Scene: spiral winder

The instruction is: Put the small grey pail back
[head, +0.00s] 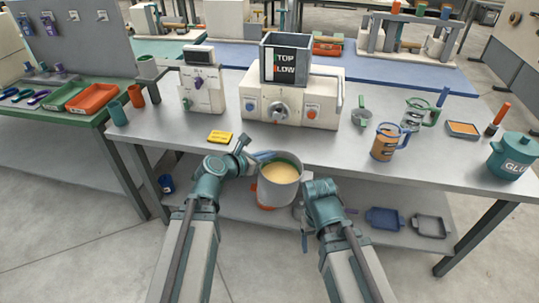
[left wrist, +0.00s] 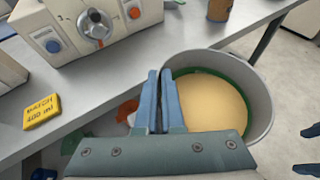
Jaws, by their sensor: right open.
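A grey pail (head: 279,172) with a green inner band and pale yellow contents is upright in front of the table's front edge, above the lower shelf. My left gripper (head: 262,156) is at its upper left rim. In the left wrist view its two blue fingers (left wrist: 159,100) are close together on the wall of the pail (left wrist: 262,95). My right gripper (head: 322,187) is just right of the pail; its fingertips show apart in the left wrist view (left wrist: 308,150).
On the grey table (head: 225,152) are a yellow block (head: 220,137), a cream machine (head: 290,98), an orange-filled jug (head: 384,143), a clear jug (head: 412,115) and a teal glue pot (head: 512,157). Blue (head: 384,218) and grey trays lie on the lower shelf. The table's front middle is clear.

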